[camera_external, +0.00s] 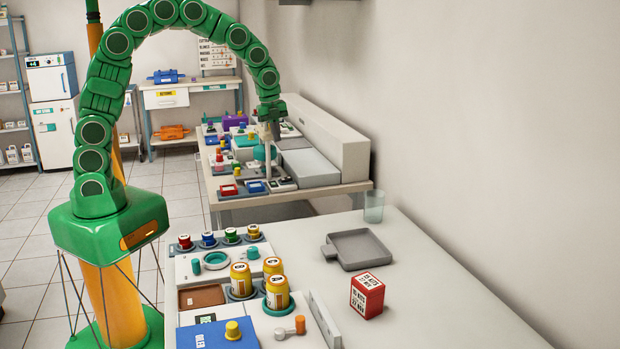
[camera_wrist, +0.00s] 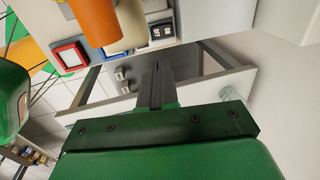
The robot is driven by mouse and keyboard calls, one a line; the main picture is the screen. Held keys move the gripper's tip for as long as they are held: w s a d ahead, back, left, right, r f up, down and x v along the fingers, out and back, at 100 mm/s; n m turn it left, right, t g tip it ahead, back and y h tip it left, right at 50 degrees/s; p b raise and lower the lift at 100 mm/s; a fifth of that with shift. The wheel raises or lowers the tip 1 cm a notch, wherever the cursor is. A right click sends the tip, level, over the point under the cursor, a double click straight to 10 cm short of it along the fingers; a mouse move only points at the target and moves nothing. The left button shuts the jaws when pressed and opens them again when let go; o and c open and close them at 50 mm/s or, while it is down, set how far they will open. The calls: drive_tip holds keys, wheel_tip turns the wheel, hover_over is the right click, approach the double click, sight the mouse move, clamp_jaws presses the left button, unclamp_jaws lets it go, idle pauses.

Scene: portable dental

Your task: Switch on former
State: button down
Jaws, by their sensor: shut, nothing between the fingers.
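My gripper (camera_external: 269,120) is at the end of the green arm, above the far bench. In the wrist view the dark fingers (camera_wrist: 156,84) are together and empty. A small pair of dark squares with white marks, looking like switches (camera_wrist: 161,37), shows past the fingertips, apart from them. A similar small dark-and-white panel (camera_external: 281,184) sits at the near edge of the far bench in the external view. I cannot tell for certain which unit is the former; the gripper and crowded parts hide some of the bench.
The far bench (camera_external: 229,200) is crowded with a red tray (camera_external: 228,189), a blue tray (camera_external: 256,187) and a pale block (camera_external: 310,168). The near table (camera_external: 430,290) holds yellow jars, a grey tray (camera_external: 360,247), a red box (camera_external: 367,296) and a clear cup (camera_external: 374,206).

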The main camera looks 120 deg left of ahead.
sight(290, 177)
idle(0.4)
drive_tip(key=shift+w+a, duration=0.4)
drive_tip(key=shift+a, duration=0.05)
idle(0.3)
drive_tip(key=f, duration=0.4)
drive_tip(key=w+a+f, duration=0.1)
drive_tip(key=f, duration=0.8)
drive_tip(key=shift+w+a, duration=0.35)
drive_tip(key=shift+a, duration=0.05)
drive_tip(key=shift+w+f, duration=0.1)
drive_tip(key=shift+f, duration=0.2)
drive_tip(key=shift+a+f, duration=0.1)
drive_tip(key=shift+f, duration=0.05)
